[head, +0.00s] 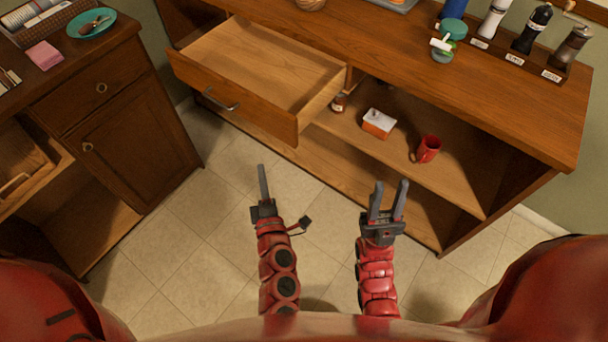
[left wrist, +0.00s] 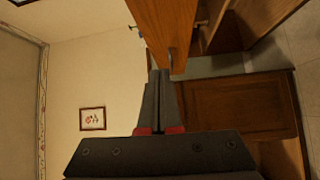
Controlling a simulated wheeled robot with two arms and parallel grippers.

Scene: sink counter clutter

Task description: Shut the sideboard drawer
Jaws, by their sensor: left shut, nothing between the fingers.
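The sideboard drawer (head: 262,65) is pulled out at the left of the sideboard in the head view. Its inside looks empty, and its front carries a metal handle (head: 220,100). My left gripper (head: 263,180) is shut and empty, in front of the drawer and below its front in the picture. Its shut fingers also show in the left wrist view (left wrist: 158,102). A wooden panel, likely the drawer front (left wrist: 165,30), lies just beyond the fingertips there; I cannot tell whether they touch. My right gripper (head: 389,200) is open and empty, in front of the open shelf.
The shelf beside the drawer holds a red mug (head: 428,148), a white-and-orange box (head: 378,123) and a small brown bottle (head: 339,103). Bottles and a grinder (head: 571,50) stand on top at right. A dark cabinet (head: 110,120) stands at left. The tiled floor between is clear.

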